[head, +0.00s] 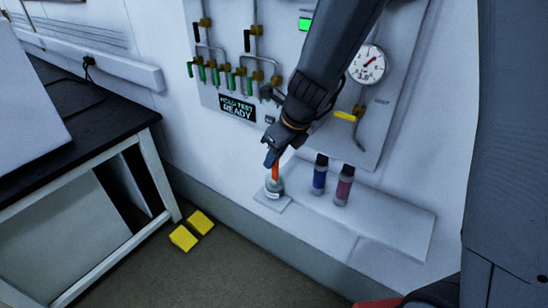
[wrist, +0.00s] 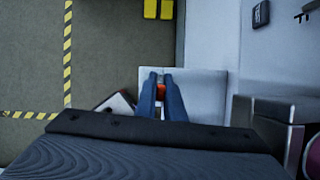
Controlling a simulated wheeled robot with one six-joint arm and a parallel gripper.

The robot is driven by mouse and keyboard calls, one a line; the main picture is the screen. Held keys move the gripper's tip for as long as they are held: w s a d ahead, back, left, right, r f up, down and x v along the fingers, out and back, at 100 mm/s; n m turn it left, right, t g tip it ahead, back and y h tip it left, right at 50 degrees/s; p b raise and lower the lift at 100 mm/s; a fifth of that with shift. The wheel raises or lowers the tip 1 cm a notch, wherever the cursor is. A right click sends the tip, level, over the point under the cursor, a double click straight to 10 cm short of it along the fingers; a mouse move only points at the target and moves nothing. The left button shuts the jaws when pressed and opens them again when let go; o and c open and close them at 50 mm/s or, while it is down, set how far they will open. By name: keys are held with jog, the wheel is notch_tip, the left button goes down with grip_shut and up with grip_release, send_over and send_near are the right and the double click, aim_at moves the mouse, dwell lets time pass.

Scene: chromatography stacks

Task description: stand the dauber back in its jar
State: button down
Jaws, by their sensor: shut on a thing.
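The dauber (head: 275,172) shows as a short orange handle below my gripper (head: 271,160) in the head view. My gripper points down and is shut on it. The jar (head: 274,189), small and grey with a pale label, stands upright on a small white plate directly below. The handle meets the jar's top in the picture; I cannot tell how deep the dauber's lower end sits. In the wrist view the two blue-grey fingers (wrist: 162,78) close around the orange dauber (wrist: 160,90). The jar is hidden there.
A blue bottle (head: 319,175) and a dark red bottle (head: 344,186) stand on the white shelf (head: 395,215) right of the jar. A wall panel with valves and a gauge (head: 367,66) rises behind. A black-topped bench (head: 90,128) is left; yellow blocks (head: 184,238) lie on the floor.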

jog(key=shift+f, duration=0.15)
jog(key=shift+f+b, duration=1)
jog(key=c, duration=1.4)
grip_release()
jog(key=shift+r, duration=0.15)
jog(key=shift+r+p, duration=3.4)
jog(key=shift+p, duration=0.8)
